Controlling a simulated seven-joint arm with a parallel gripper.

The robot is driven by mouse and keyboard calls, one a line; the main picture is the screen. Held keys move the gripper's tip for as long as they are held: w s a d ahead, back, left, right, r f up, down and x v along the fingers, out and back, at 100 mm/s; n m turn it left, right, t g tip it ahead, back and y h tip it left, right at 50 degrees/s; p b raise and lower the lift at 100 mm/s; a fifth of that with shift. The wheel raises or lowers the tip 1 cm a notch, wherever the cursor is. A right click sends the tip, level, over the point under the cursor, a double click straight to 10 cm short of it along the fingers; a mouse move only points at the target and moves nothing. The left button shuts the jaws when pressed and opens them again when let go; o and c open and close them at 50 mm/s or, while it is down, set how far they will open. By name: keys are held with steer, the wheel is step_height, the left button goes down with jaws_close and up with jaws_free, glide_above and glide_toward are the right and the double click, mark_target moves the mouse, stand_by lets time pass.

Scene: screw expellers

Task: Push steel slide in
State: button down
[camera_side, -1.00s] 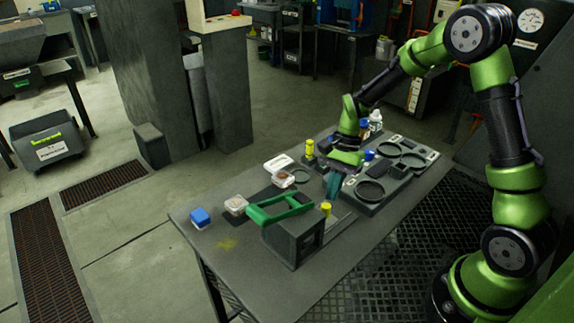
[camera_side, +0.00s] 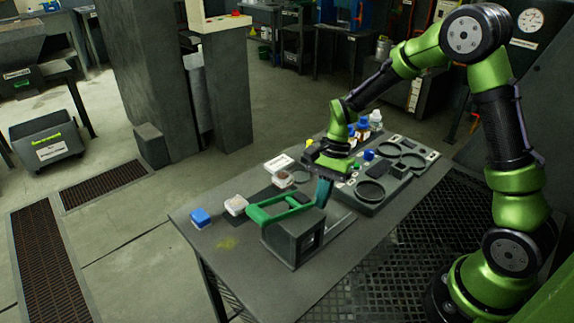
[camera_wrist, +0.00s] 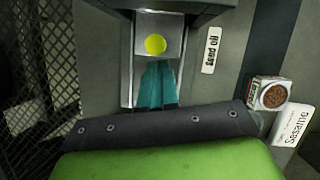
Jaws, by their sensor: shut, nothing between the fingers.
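The steel slide (camera_wrist: 145,22) is a bright plate with a round yellow knob (camera_wrist: 155,45), between two rails in the wrist view. Its far part passes under the dark edge of the press. The press (camera_side: 292,238) is a grey box with a green handle (camera_side: 277,212). My gripper (camera_side: 321,204) has its teal fingers together, low beside the press on its right. In the wrist view the fingertips (camera_wrist: 158,66) are just behind the knob, on the side away from the press. I cannot tell whether they touch the slide. The knob is hidden in the side view.
A block labelled Seed oil (camera_wrist: 210,50) is beside the slide. A brown-filled container (camera_wrist: 271,95) and a Sesame label (camera_wrist: 295,126) lie further right. A blue-topped container (camera_side: 200,217) and a grey tray with rings (camera_side: 375,192) stand on the table (camera_side: 225,262).

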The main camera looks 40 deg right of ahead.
steer(key=d, duration=0.2)
steer(key=w+d, duration=0.1)
steer(key=shift+d+r, duration=0.2)
steer(key=shift+r, duration=0.05)
steer(key=s+v, duration=0.1)
steer(key=v, duration=0.8)
steer(key=s+a+r+n+t+h, duration=0.1)
steer(key=s+a+r+n+t, duration=0.2)
steer(key=s, duration=0.4)
steer(key=s+a+r+n+t+h, duration=0.1)
steer(key=s+a+r+n+t, duration=0.3)
steer(key=s+r+n, duration=0.3)
steer(key=shift+s+a+r+n+t, duration=0.25)
steer(key=shift+r+n+t, duration=0.25)
steer(key=shift+t, duration=0.2)
